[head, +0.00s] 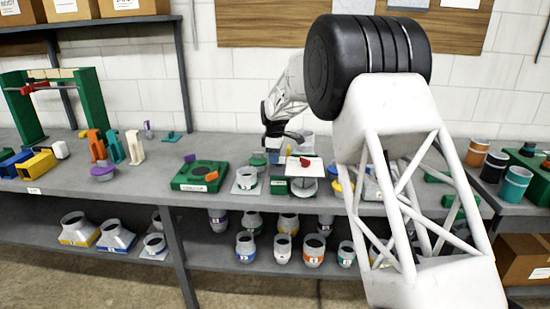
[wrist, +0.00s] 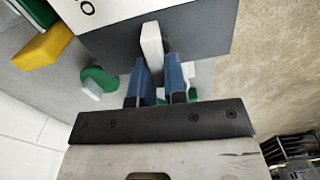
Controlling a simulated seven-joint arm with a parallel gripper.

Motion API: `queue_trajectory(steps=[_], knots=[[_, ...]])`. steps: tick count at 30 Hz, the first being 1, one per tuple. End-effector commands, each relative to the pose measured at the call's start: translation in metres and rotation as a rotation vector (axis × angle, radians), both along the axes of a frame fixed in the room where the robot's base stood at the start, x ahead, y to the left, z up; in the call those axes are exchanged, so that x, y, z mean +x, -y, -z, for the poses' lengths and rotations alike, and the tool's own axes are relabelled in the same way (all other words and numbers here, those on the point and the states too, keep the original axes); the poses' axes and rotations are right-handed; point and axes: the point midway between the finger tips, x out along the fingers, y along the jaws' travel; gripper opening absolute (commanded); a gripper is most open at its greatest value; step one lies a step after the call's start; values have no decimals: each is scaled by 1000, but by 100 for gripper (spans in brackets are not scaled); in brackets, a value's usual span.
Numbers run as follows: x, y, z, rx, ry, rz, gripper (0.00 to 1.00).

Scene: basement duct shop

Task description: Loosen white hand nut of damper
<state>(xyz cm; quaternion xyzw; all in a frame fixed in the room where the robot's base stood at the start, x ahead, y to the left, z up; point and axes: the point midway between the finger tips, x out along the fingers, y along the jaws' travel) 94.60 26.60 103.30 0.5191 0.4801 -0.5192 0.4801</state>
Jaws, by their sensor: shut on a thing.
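In the wrist view, a white upright bar-like piece (wrist: 152,42), which looks like the hand nut, stands against the grey side of a block (wrist: 208,32) with a white lettered face. My gripper (wrist: 160,68) has its two blue fingertips on either side of the lower end of the white piece, shut on it. In the head view, my gripper (head: 284,138) is low over the middle of the bench, beside a pale plate with a red piece (head: 304,163) on it. The white piece and fingertips cannot be made out there, and I cannot tell which part is the damper body.
The grey bench (head: 150,195) holds several fittings. In the wrist view, a yellow block (wrist: 44,46) and a green curved piece (wrist: 98,76) lie nearby.

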Motion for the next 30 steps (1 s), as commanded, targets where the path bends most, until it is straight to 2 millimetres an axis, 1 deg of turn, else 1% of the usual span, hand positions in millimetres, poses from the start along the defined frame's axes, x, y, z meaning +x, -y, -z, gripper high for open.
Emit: queue_trajectory(steps=[8, 20, 21, 26, 30], knots=[[-1, 0, -2, 1, 2, -85, 0], [-1, 0, -2, 1, 2, -94, 0], [-1, 0, -2, 1, 2, -94, 14], [-1, 0, -1, 0, 1, -94, 38], [-1, 0, -1, 0, 1, -94, 38]])
